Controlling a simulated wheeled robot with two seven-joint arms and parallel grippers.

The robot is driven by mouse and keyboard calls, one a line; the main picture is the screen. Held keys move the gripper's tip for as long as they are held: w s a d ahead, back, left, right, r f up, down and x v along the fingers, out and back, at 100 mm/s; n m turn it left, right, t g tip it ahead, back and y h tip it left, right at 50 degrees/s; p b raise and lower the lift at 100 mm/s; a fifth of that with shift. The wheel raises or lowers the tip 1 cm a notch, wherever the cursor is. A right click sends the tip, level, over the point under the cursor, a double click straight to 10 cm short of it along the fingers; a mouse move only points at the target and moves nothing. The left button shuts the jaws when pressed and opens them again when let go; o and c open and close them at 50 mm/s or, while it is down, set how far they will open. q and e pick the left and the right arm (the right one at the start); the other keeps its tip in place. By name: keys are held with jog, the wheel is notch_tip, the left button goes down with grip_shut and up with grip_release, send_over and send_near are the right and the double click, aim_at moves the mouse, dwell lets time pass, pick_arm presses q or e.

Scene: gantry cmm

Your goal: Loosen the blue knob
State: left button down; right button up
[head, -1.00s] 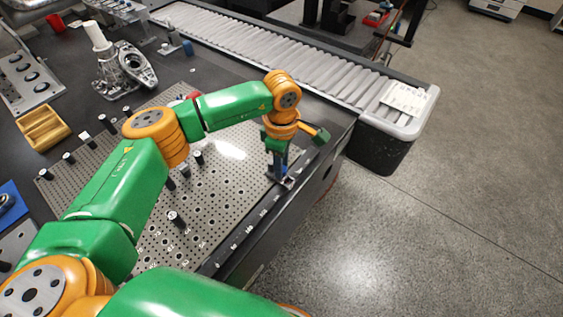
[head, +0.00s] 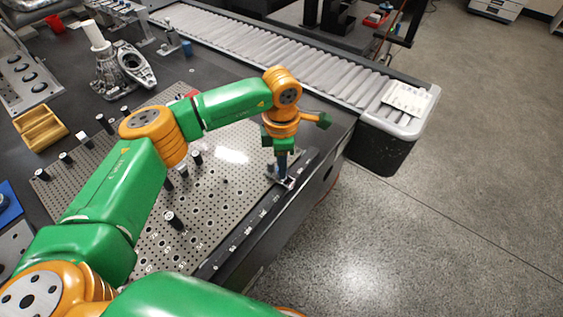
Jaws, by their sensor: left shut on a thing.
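My left gripper (head: 282,170) points down at the right edge of the perforated plate, over a small grey metal fixture (head: 288,184). It is shut on the blue knob there. The fingers cover most of the knob, so its shape and turn are hard to make out. My right gripper is not in view.
A yellow tray (head: 40,128), metal castings (head: 110,72) and a blue cylinder (head: 187,48) stand farther back. A roller conveyor (head: 290,60) runs behind the bench.

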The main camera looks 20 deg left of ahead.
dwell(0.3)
pick_arm(q)
jog(key=c, duration=0.6)
grip_release()
notch_tip(320, 180, up, 7)
jog(key=shift+r+b, duration=0.1)
jog(key=shift+b, duration=0.3)
